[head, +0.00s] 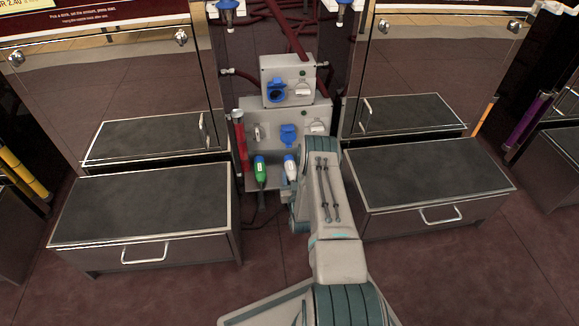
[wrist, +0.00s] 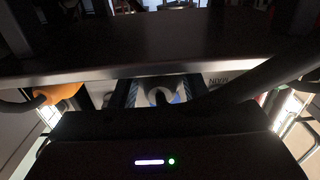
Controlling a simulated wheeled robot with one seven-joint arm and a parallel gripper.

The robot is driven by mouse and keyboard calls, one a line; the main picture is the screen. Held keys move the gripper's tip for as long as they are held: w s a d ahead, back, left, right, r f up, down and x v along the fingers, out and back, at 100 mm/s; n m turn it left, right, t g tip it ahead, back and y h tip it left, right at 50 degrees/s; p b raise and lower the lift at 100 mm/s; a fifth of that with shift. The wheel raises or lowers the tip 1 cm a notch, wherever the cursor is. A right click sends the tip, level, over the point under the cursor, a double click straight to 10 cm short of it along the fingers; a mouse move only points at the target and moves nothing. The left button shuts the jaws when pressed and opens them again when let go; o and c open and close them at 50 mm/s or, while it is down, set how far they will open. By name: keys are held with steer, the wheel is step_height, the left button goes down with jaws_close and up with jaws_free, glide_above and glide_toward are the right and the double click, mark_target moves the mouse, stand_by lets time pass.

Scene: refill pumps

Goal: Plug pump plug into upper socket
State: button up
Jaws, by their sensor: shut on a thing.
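The upper socket box (head: 302,72) is grey and carries a blue socket (head: 277,92). The lower box (head: 265,115) below it has another blue socket (head: 288,133). My arm hides my gripper in the head view. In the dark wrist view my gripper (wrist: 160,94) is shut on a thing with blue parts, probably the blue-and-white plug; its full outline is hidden.
A dark ledge (wrist: 160,50) crosses the wrist view just beyond my gripper, and a thick dark cable (wrist: 260,75) runs at right. Dark-topped drawer units (head: 145,205) and (head: 425,180) flank my arm. Red hoses (head: 285,25) hang above the boxes.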

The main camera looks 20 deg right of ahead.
steer(key=shift+p+v, duration=1)
steer(key=shift+v, duration=1.5)
steer(key=shift+r+p, duration=1.2)
steer(key=shift+r, duration=0.3)
